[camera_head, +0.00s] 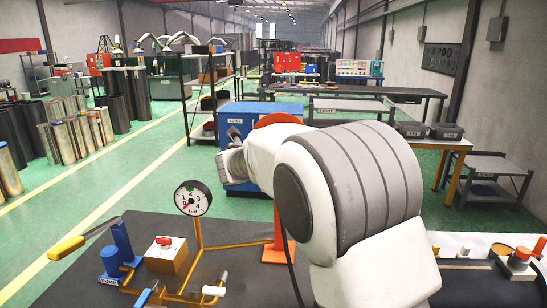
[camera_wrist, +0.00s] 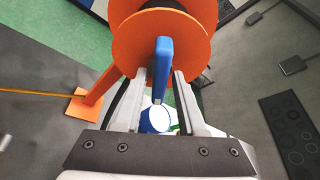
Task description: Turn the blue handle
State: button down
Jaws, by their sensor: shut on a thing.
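The blue handle (camera_wrist: 164,58) stands upright in the middle of the wrist view, in front of an orange flanged cylinder (camera_wrist: 130,45). My gripper (camera_wrist: 162,80) has one finger on each side of the handle's lower part and is shut on it. A round blue part (camera_wrist: 156,119) shows lower down between the fingers.
A blue cabinet (camera_head: 240,185) stands behind.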

jog(key=m+t+y+b, duration=0.1)
jog(key=m+y+b, duration=0.2)
jog(key=m+b, duration=0.4)
jog(key=m+t+y+b, duration=0.2)
jog(key=m+y+b, duration=0.2)
jog(key=m+b, duration=0.4)
jog(key=d+f+m+t+y+b, duration=0.1)
jog(key=m+y+b, duration=0.2)
jog(key=m+b, duration=0.4)
jog(key=shift+y+b, duration=0.3)
jog(key=shift+b, duration=4.1)
jog(key=shift+r+m+t+b, duration=0.1)
jog(key=shift+m+t+b, duration=0.2)
jog(key=shift+m+t, duration=0.1)
jog(key=c, duration=0.8)
grip_release()
jog(key=shift+o, duration=0.2)
